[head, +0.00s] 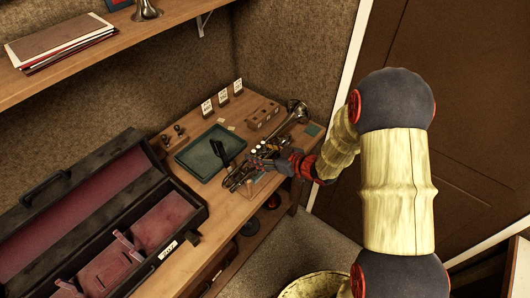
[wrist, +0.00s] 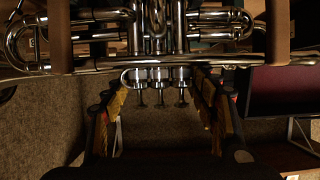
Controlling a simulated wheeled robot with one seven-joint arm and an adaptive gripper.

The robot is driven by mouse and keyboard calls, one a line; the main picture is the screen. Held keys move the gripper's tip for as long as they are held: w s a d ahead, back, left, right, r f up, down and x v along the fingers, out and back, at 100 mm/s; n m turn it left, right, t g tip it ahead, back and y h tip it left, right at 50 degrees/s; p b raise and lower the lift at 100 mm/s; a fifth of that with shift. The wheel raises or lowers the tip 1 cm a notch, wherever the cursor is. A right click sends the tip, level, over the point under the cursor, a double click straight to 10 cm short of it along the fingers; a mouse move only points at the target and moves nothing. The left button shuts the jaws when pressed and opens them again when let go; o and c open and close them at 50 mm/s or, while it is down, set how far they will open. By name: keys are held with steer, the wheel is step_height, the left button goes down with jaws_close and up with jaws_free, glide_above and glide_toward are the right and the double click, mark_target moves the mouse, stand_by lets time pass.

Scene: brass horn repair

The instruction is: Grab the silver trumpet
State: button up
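The silver trumpet (head: 297,115) lies on the right part of the wooden workbench, its bell toward the back right. In the wrist view the trumpet (wrist: 160,40) spans the top of the picture, with its valves near the middle. Two brown upright supports (wrist: 59,35) (wrist: 278,35) cross its tubing at either side. My gripper (head: 266,158) is at the trumpet's middle and hides part of it in the head view. In the wrist view the gripper (wrist: 160,88) is open, one finger to each side of the valve group. I see no clear contact.
A dark green tray (head: 182,157) lies left of the trumpet. A wooden block (head: 262,114) and small white cards (head: 223,97) stand behind. An open black case (head: 196,217) with dark pink lining fills the bench's left. A shelf (head: 110,46) hangs above; a bin (head: 318,287) stands below.

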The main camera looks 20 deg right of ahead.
steer(key=c, duration=1)
steer(key=shift+w+r, duration=0.1)
steer(key=shift+c, duration=0.3)
